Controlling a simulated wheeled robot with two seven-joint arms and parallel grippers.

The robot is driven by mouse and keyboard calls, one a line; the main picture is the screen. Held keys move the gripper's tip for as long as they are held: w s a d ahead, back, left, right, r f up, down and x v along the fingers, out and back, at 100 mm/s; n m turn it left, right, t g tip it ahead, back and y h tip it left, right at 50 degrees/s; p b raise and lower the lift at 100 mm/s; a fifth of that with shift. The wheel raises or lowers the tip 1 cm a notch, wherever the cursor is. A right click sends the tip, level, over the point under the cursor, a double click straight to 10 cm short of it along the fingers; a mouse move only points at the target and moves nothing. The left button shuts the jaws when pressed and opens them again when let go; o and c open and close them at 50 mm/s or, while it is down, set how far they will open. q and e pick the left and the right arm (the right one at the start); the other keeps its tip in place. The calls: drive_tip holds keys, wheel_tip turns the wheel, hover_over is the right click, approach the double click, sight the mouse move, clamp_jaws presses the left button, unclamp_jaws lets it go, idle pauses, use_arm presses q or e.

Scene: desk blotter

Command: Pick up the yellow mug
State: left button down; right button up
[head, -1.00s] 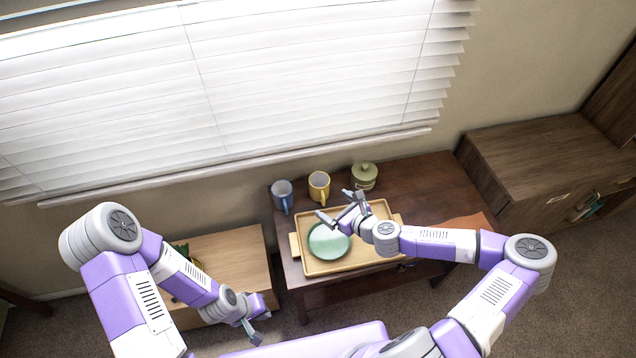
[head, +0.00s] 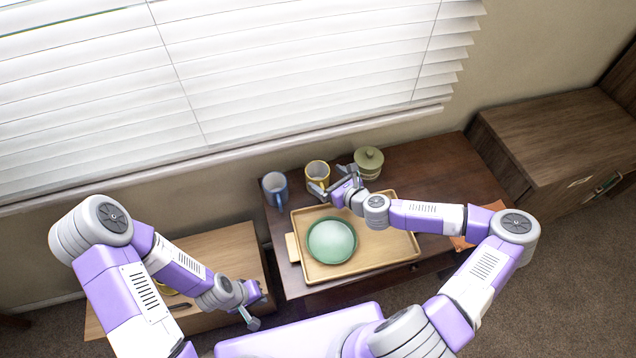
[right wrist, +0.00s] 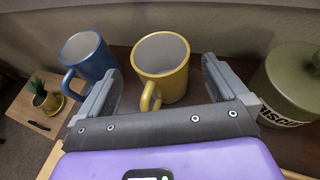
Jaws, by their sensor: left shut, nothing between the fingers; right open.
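The yellow mug (head: 317,173) stands upright on the dark desk behind the tray, between a blue mug and a green jar. In the right wrist view the yellow mug (right wrist: 160,62) lies ahead between my fingers, with its handle pointing toward the gripper. My right gripper (head: 331,184) is open and close in front of the mug. In the right wrist view its fingers (right wrist: 162,88) are spread to either side; whether they touch the mug I cannot tell. My left gripper (head: 258,312) is shut and empty, low at the left, away from the desk.
The blue mug (head: 275,187) is left of the yellow one, close to my left-hand finger in the wrist view. The green jar (head: 368,160) is to the right. A wooden tray (head: 385,255) with a green plate (head: 331,241) lies in front. The desk's right side is mostly clear.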

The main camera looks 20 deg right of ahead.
sight(311, 168)
drive_tip(key=x, duration=0.1)
drive_tip(key=b+x, duration=0.1)
drive_tip(key=x, duration=0.3)
drive_tip(key=shift+f+b, duration=0.3)
drive_tip(key=shift+c, duration=0.5)
drive_tip(key=c, duration=1)
drive_tip(key=shift+r, duration=0.1)
drive_tip(key=shift+r, duration=0.1)
